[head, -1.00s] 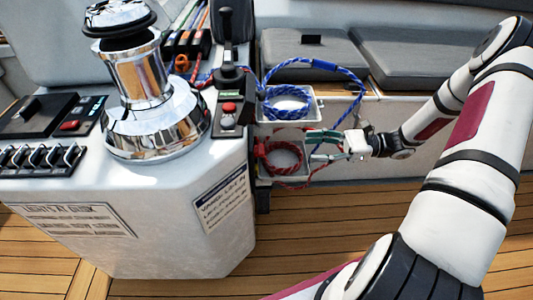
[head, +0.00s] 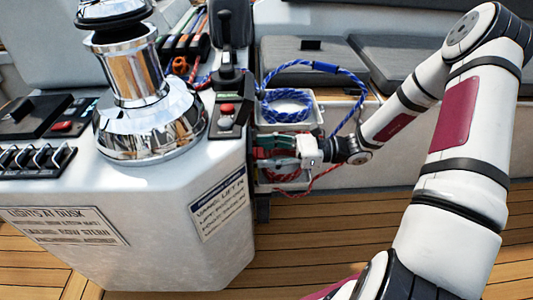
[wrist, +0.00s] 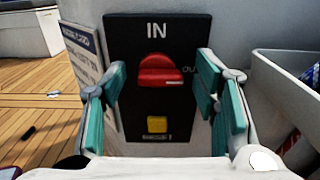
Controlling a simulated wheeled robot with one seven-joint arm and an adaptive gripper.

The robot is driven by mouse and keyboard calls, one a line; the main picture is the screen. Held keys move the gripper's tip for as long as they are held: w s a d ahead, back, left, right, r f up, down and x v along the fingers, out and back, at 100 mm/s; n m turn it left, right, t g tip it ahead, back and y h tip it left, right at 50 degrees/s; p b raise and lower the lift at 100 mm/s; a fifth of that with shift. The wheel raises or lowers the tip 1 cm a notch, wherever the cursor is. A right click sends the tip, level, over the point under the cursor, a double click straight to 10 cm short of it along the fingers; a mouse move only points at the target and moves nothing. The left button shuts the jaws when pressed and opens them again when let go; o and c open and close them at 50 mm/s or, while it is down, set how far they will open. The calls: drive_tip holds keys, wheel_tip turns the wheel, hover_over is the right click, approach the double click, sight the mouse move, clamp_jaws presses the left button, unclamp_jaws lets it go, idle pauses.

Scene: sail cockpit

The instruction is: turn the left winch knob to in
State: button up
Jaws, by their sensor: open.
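The winch knob (wrist: 158,72) is red and sits on a black panel (wrist: 130,115) on the console's side. "IN" is printed above it; a partly hidden "OU..." is at its right. A small pale mark shows on the knob's lower right. My gripper (wrist: 161,86) is open, with teal finger pads left and right of the knob. The fingers look apart from it, with black panel showing between. In the head view my gripper (head: 264,147) is at the console's right side, in front of the red rope tray; the knob is hidden there.
A yellow button (wrist: 156,124) is below the knob. A pale tray wall (wrist: 285,75) stands close on the right. In the head view a blue rope (head: 288,103) lies in a tray above my gripper. The chrome winch (head: 145,120) stands on the console.

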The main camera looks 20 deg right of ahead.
drive_tip(key=shift+c, duration=0.6)
drive_tip(key=c, duration=1)
drive_tip(key=shift+c, duration=0.2)
drive_tip(key=shift+n, duration=0.3)
drive_tip(key=n+p, duration=0.1)
drive_tip(key=n, duration=0.2)
drive_tip(key=shift+r+p, duration=0.1)
drive_tip(key=shift+p, duration=0.25)
drive_tip(key=n+p, duration=0.1)
drive_tip(key=n, duration=0.4)
drive_tip(key=shift+s, duration=0.15)
drive_tip(key=n, duration=0.9)
drive_tip(key=shift+s+a+p, duration=0.15)
drive_tip(key=shift+s+p, duration=0.05)
drive_tip(key=shift+p, duration=0.15)
drive_tip(key=shift+f+n, duration=0.2)
drive_tip(key=shift+n, duration=0.1)
